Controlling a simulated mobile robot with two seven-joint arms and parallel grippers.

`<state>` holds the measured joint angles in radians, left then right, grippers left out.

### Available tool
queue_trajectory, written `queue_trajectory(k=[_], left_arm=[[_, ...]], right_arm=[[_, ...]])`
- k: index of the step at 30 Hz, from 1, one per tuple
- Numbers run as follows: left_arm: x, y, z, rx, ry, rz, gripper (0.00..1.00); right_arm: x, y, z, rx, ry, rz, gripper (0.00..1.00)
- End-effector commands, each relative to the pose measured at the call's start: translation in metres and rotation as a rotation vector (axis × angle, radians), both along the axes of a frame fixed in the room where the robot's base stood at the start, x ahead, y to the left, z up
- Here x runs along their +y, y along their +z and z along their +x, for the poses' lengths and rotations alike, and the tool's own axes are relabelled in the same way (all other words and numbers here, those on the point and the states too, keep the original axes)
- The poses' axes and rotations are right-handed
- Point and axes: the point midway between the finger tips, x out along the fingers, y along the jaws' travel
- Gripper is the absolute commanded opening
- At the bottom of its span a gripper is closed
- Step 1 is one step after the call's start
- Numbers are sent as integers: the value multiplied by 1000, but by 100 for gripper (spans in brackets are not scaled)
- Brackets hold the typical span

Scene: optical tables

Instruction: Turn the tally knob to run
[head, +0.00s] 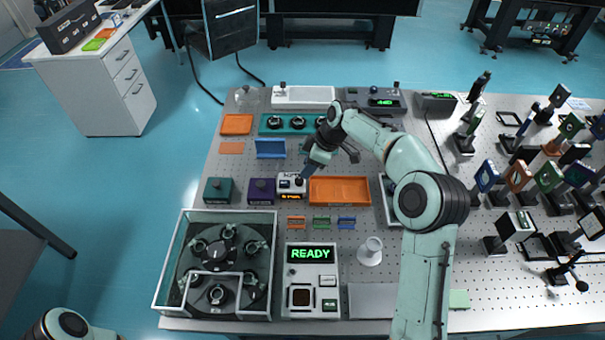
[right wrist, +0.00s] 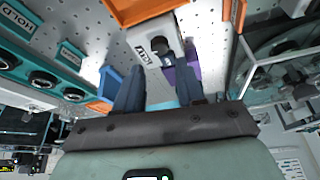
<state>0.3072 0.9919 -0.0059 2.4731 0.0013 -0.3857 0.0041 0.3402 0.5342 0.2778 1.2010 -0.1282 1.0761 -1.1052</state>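The tally box (head: 286,191) is a small white box with a black knob (head: 299,181) on top and an orange lit display on its front. In the right wrist view the tally box (right wrist: 142,36) lies beyond the fingertips, with its black knob (right wrist: 160,46) near the line between them. My right gripper (head: 306,172) reaches down over the box from behind right. In the right wrist view its two dark fingers (right wrist: 157,78) are apart, with nothing between them; the knob looks just beyond the tips. The knob's exact pointing is too small to tell. My left gripper is outside the views.
A purple box (head: 262,191) stands just left of the tally box, and an orange tray (head: 340,190) just right. A blue holder (head: 270,149) stands behind. Small coloured racks (head: 321,223) and a READY panel (head: 311,281) are in front.

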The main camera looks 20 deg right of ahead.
Motion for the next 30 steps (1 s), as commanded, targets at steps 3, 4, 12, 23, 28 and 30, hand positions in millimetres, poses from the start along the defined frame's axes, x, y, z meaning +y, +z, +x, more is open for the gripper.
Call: queue_trajectory(k=[3,4,12,23,28,30], left_arm=[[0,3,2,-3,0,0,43],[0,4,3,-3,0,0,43],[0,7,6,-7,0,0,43],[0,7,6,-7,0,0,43],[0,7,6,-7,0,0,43],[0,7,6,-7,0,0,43]], right_arm=[[-9,27,-5,-4,-2,0,39],[-11,33,-7,-4,-2,0,39],[-21,63,-15,-2,-2,0,39],[-22,65,-16,0,0,0,39],[-22,65,-16,0,0,0,39],[-22,65,-16,0,0,0,39]])
